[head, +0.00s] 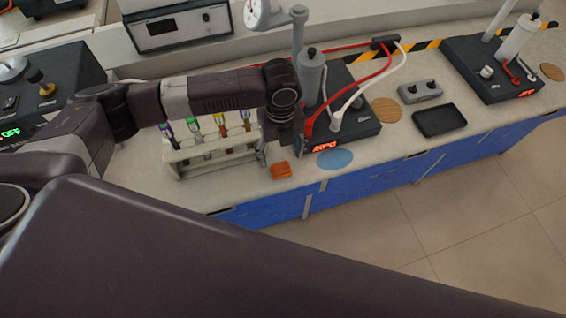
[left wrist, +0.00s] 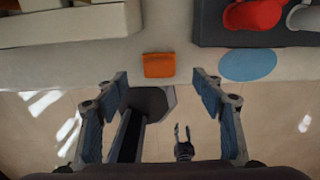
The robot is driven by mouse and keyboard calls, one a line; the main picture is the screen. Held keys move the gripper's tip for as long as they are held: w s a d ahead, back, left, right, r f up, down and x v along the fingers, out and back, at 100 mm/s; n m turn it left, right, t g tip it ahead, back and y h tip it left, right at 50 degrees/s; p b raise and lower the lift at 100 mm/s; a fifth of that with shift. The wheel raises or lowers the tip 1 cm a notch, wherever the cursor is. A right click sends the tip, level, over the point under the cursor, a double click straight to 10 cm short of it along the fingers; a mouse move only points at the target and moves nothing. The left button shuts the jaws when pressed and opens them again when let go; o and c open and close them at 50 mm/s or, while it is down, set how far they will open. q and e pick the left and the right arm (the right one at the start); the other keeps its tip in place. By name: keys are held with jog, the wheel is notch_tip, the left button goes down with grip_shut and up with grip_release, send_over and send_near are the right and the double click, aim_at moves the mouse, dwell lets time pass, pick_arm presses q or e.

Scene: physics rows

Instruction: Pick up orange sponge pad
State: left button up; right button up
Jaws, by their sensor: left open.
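The orange sponge pad (head: 281,170) lies flat on the pale bench top near its front edge, between the test tube rack and the blue disc. In the left wrist view the sponge pad (left wrist: 159,65) is just beyond the fingertips, centred between them. My left gripper (head: 281,153) is open and empty above the bench, above and slightly behind the pad. Its two fingers also show in the left wrist view (left wrist: 159,84), spread wide and not touching the pad. A small pronged part low in that view may be my right gripper; I cannot be sure.
A white rack (head: 215,152) with several tubes stands left of the pad. A dark stand base (head: 352,128) with red and white hoses is to the right. A flat blue disc (head: 334,159) lies before it. A black tray (head: 440,121) is farther right.

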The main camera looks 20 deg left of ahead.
aim_at(281, 166)
pick_arm(q)
jog(key=f, duration=0.1)
jog(key=f+p, duration=0.1)
jog(key=f, duration=0.1)
jog(key=shift+s+p, duration=0.25)
jog(key=shift+p, duration=0.1)
notch_tip(281, 166, down, 3)
jog(key=shift+w+f, duration=0.1)
jog(key=shift+w, duration=0.05)
jog(key=c, duration=1.1)
pick_arm(e)
jog(key=shift+s+a+r, duration=0.15)
jog(key=shift+s+r, duration=0.85)
